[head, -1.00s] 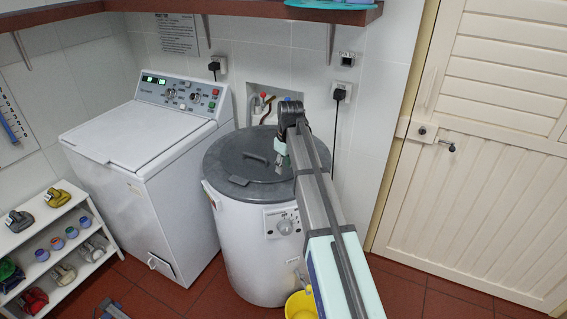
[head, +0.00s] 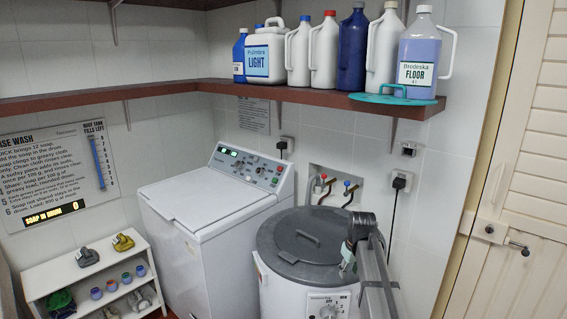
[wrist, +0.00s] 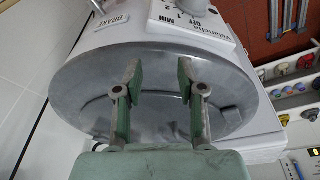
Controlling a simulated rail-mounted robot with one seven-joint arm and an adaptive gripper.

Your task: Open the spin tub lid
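The spin tub (head: 283,290) is a round white drum with a flat grey lid (head: 285,225), which lies closed on top. A low grey bar handle (head: 308,238) stands near the lid's middle. A small grey tab (head: 287,257) sits near its front edge. My gripper (head: 347,262) is over the right part of the lid, to the right of the handle. In the wrist view my gripper (wrist: 160,72) shows two green fingers wide apart with nothing between them, facing the lid (wrist: 155,105). I cannot tell whether the fingertips touch the lid.
A white washing machine (head: 205,225) stands close on the left. A shelf (head: 300,96) with several bottles and a teal disc (head: 392,99) runs above. Taps (head: 349,190) and a plug (head: 399,182) are on the wall behind. A door (head: 520,220) is on the right.

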